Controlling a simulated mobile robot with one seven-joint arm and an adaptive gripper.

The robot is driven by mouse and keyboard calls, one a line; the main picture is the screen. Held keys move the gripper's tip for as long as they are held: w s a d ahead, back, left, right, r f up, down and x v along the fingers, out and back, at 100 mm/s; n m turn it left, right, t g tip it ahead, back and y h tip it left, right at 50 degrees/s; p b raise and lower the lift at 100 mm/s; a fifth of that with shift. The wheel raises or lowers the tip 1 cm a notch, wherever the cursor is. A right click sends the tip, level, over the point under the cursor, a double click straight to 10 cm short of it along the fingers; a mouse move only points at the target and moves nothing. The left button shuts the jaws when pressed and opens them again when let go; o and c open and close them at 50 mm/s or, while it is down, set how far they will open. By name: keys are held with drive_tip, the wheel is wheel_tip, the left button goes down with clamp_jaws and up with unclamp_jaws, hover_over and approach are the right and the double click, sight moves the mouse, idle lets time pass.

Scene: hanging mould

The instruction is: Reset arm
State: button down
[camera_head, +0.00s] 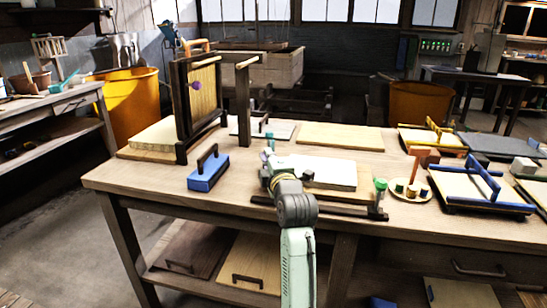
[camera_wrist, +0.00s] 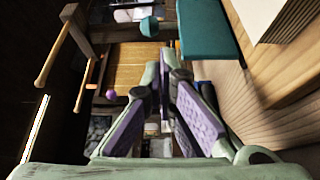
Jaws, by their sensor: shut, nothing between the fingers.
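My arm reaches up from the bottom of the head view, and my gripper (camera_head: 270,167) is over the near middle of the workbench. In the wrist view its two fingers with purple pads (camera_wrist: 165,95) show; it is shut and holds nothing. A dark-framed mould (camera_head: 203,92) with a slatted tan screen and a purple knob is upright at the bench's left, beside a dark post (camera_head: 243,100) with a wooden peg. The slatted screen (camera_wrist: 145,65) and purple knob (camera_wrist: 111,95) also show beyond my fingers in the wrist view.
A blue block with a dark handle (camera_head: 208,173) is left of my gripper. A white sheet stack (camera_head: 325,172) lies close on its right. A green-topped tool (camera_head: 380,190), a small round tray (camera_head: 410,193) and blue-edged frames (camera_head: 485,190) are farther right. An orange bin (camera_head: 135,100) stands behind the bench.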

drive_tip(key=shift+s, duration=0.3)
